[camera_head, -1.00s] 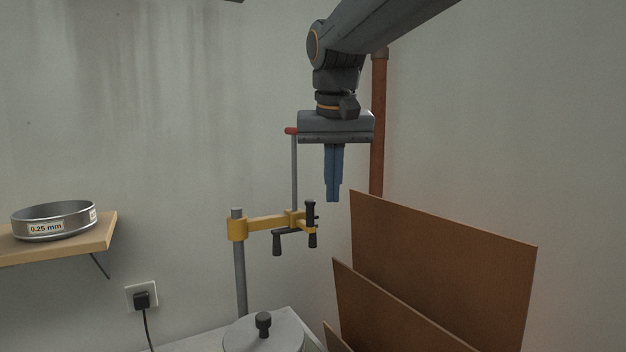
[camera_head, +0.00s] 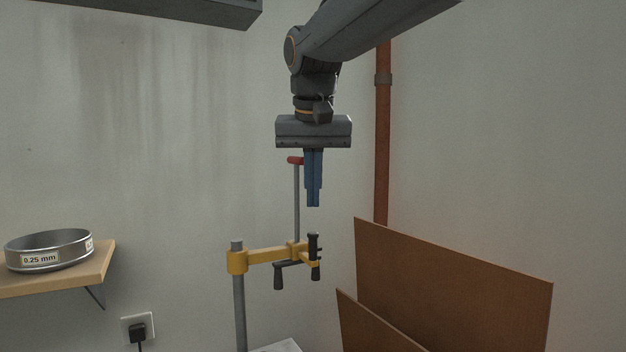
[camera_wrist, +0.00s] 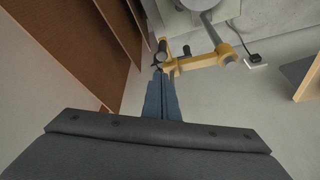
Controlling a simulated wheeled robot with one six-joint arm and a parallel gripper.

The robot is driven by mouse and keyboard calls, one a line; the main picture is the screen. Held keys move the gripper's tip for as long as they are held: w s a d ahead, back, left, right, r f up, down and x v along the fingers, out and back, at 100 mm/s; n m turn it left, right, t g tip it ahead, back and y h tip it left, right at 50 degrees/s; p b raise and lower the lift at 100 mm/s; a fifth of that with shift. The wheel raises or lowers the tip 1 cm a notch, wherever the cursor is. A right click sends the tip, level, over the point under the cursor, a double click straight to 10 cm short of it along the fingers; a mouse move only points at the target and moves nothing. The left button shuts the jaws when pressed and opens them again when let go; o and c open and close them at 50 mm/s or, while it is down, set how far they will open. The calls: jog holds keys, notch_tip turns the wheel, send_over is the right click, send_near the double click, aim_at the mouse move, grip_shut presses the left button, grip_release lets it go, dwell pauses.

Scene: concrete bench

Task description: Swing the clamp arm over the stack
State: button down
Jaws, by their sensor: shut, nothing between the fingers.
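The yellow clamp arm (camera_head: 268,256) reaches right from a grey post (camera_head: 239,305) in the head view. At its outer end are black handles (camera_head: 314,258) and a thin upright rod (camera_head: 297,200) with a red tip. My gripper (camera_head: 313,203) points down with its blue fingers together and empty, above the arm's outer end. In the wrist view the fingers (camera_wrist: 161,82) point toward the clamp arm (camera_wrist: 196,63), and I cannot tell whether they touch it. In the wrist view, a round lid (camera_wrist: 200,3) shows partly at the top edge, near the post; no stack is clearly seen.
Brown boards (camera_head: 450,280) stand on the right, close to the clamp's outer end. A copper pipe (camera_head: 383,140) runs up the wall behind. A wooden shelf (camera_head: 60,280) with a metal sieve (camera_head: 48,250) is at the left, above a wall socket with a plug (camera_head: 138,330).

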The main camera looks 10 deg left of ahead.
jog(key=shift+p+x, duration=0.7)
jog(key=shift+x, duration=2.25)
jog(key=shift+d, duration=0.1)
